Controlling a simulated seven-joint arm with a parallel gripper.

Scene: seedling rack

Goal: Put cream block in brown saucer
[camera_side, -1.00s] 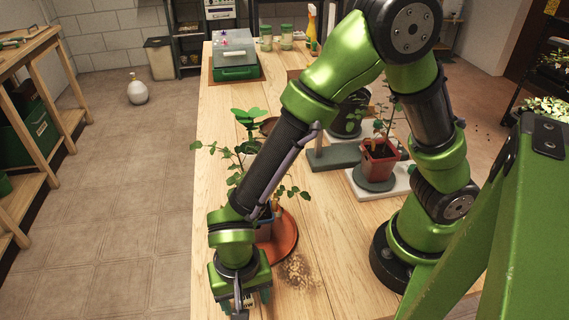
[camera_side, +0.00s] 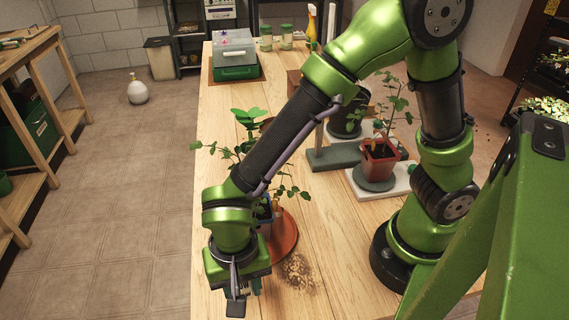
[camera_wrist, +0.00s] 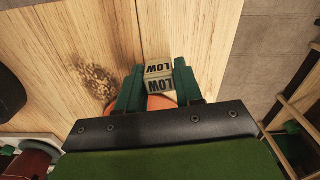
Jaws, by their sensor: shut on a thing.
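The cream block (camera_wrist: 158,74), with "LOW" printed in black on its faces, is between the green fingers of my gripper (camera_wrist: 159,84) in the wrist view. The fingers are shut on it. In the side view my gripper (camera_side: 243,291) is at the near left edge of the table, and the block is hidden there or too small to tell. The brown saucer (camera_side: 285,240) lies to the right of and behind my gripper, partly covered by my arm. A sliver of orange-brown (camera_wrist: 165,103) shows behind the block in the wrist view.
A leafy plant (camera_side: 247,150) in a blue pot (camera_side: 265,214) stands by the saucer, partly behind my arm. A red-potted seedling (camera_side: 380,160) and a green box (camera_side: 236,72) stand farther back.

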